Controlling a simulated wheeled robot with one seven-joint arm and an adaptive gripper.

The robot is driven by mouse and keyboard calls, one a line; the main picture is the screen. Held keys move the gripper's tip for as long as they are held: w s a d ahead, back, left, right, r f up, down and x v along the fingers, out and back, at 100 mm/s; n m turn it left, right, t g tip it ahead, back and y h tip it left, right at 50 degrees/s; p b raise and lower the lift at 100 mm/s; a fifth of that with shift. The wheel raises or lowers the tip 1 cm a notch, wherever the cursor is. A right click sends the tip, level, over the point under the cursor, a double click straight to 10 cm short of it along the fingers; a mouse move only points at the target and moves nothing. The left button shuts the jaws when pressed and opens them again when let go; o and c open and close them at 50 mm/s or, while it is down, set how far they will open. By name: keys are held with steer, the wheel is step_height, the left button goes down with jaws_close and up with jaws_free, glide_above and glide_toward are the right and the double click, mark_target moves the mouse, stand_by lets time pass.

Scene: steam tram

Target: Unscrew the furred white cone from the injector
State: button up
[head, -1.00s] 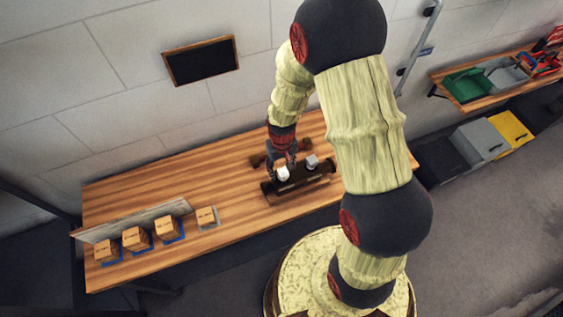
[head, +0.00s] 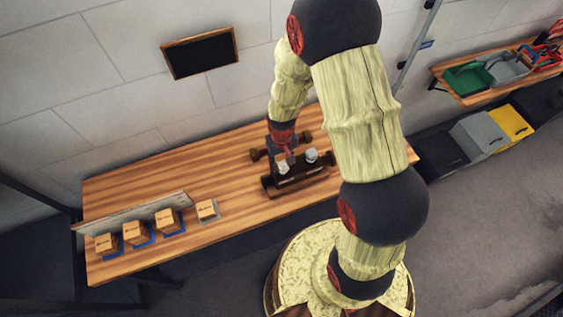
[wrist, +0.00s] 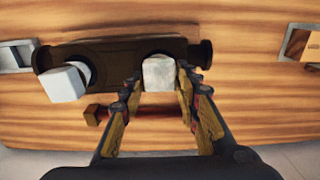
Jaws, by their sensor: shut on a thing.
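The injector is a dark brown body (head: 300,180) lying on the wooden bench; it spans the upper part of the wrist view (wrist: 115,52). A furred, mottled white cone (wrist: 158,72) stands on it, right of centre in the wrist view and toward the left in the head view (head: 283,168). My gripper (wrist: 159,84) is shut on this cone, one finger on each side. In the head view my gripper (head: 284,158) reaches down to it from behind. The cone's lower end and any thread are hidden.
A pale grey-white block-like piece (wrist: 65,83) sits at the injector's other end, close to my fingers. A dark red-brown bar (wrist: 100,113) lies beside the injector. Several small wooden boxes (head: 167,220) stand at the bench's left; the bench between is clear.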

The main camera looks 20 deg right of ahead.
jaws_close()
steer(key=n, duration=0.4)
steer(key=shift+a, duration=0.2)
steer(key=shift+n, duration=0.8)
steer(key=shift+s+a+n+b, duration=0.15)
steer(key=shift+n+b, duration=0.15)
steer(key=shift+n, duration=0.9)
steer(key=shift+n, duration=0.6)
steer(key=shift+s+a+n, duration=0.1)
steer(key=shift+a+n, duration=0.05)
steer(key=shift+n, duration=1.25)
